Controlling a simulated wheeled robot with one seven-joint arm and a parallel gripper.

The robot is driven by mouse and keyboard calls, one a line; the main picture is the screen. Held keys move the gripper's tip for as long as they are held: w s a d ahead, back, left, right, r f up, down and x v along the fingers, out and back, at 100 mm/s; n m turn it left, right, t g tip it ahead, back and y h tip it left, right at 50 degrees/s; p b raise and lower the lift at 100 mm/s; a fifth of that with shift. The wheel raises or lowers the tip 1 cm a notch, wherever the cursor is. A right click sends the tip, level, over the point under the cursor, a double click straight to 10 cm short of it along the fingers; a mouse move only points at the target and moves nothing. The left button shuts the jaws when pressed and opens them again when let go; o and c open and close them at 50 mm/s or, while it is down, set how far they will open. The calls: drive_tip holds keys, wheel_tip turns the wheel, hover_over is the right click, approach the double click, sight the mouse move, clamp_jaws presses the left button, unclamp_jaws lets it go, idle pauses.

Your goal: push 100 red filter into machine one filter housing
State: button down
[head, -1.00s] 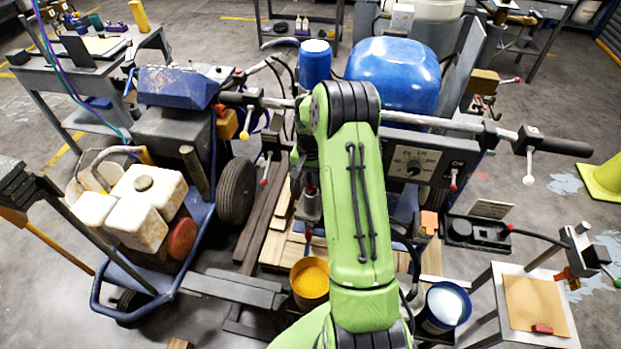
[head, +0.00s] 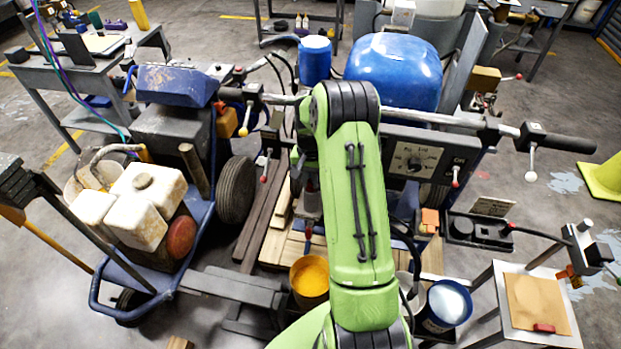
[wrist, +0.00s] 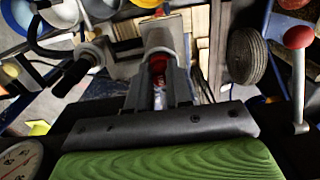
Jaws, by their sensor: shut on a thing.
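In the wrist view my gripper (wrist: 161,70) is closed around a small red piece (wrist: 158,65), which I take to be the red filter. Only a narrow strip of red shows between the fingers. A grey metal part (wrist: 163,32) lies just beyond the fingertips; I cannot tell whether it is the filter housing or whether the red piece touches it. In the head view my green arm hides the gripper and the filter. The central machine, with a blue tank (head: 395,72) and a dial panel (head: 412,160), stands behind my arm.
A long handlebar (head: 450,121) with levers crosses the machine. A second striper with a white tank (head: 138,210) stands left. A yellow-filled bucket (head: 310,277) and a white-filled bucket (head: 447,303) are low, near my arm. A small table (head: 545,325) is at lower right.

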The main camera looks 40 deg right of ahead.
drive_tip(key=shift+f+b, duration=0.5)
drive_tip(key=shift+f, duration=0.2)
drive_tip(key=c, duration=0.6)
unclamp_jaws()
drive_tip(key=shift+c, duration=0.2)
drive_tip(key=shift+r+p, duration=2.4)
drive_tip(key=shift+r, duration=1.2)
drive_tip(key=shift+f, duration=0.1)
